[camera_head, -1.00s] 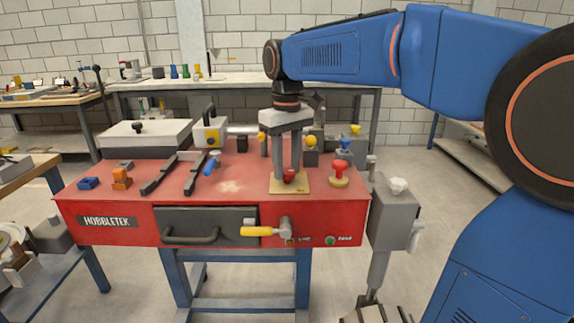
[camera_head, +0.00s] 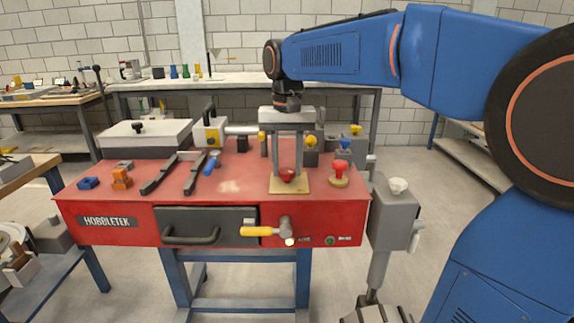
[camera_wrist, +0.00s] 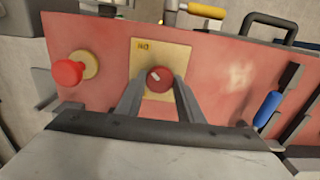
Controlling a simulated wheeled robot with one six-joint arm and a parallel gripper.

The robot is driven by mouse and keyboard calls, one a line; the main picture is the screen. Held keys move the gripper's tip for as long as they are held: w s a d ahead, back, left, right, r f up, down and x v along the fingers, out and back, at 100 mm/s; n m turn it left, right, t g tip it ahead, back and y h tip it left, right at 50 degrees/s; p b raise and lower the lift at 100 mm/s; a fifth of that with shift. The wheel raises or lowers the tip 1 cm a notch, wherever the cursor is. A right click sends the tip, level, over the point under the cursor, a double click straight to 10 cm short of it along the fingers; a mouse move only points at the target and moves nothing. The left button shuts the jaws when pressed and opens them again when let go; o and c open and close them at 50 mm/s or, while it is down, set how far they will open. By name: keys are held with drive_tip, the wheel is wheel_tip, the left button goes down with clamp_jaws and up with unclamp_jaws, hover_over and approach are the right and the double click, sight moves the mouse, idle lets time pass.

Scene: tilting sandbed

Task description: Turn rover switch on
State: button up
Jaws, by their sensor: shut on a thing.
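The rover switch, a round red knob (camera_head: 287,175) with a white mark on top, sits on a tan square plate (camera_head: 275,187) on the red bench top. It also shows in the wrist view (camera_wrist: 159,79), on its plate (camera_wrist: 146,52). My gripper (camera_head: 288,171) points straight down from above. Its two fingers stand on either side of the knob and are shut on it, as the wrist view also shows (camera_wrist: 159,86). The white mark lies at a slant in the wrist view.
A red mushroom button (camera_head: 340,168) stands just right of the plate. Black rails (camera_head: 195,174) and a blue-handled part (camera_head: 211,167) lie to the left. A yellow-handled lever (camera_head: 257,231), a bright small lamp (camera_head: 290,241) and a green lamp (camera_head: 330,240) are on the front panel.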

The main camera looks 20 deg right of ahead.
sight(287, 170)
idle(0.4)
drive_tip(key=o, duration=1)
drive_tip(key=shift+o, duration=0.2)
drive_tip(key=shift+r, duration=0.1)
wheel_tip(287, 170, up, 17)
drive_tip(key=shift+r, duration=0.15)
drive_tip(key=s+d+f+n+t, duration=0.1)
drive_tip(key=s+d+f, duration=0.1)
drive_tip(key=s+f, duration=0.6)
drive_tip(key=s+d+f+n+t, duration=0.1)
drive_tip(key=s+d+f+t, duration=0.1)
drive_tip(key=s+f, duration=0.6)
drive_tip(key=s+d+f+n+t, duration=0.1)
drive_tip(key=s+f, duration=0.7)
drive_tip(key=f, duration=0.8)
drive_tip(key=shift+d+f+n+t, duration=0.3)
drive_tip(key=shift+d+f+t, duration=0.1)
drive_tip(key=shift+d, duration=0.5)
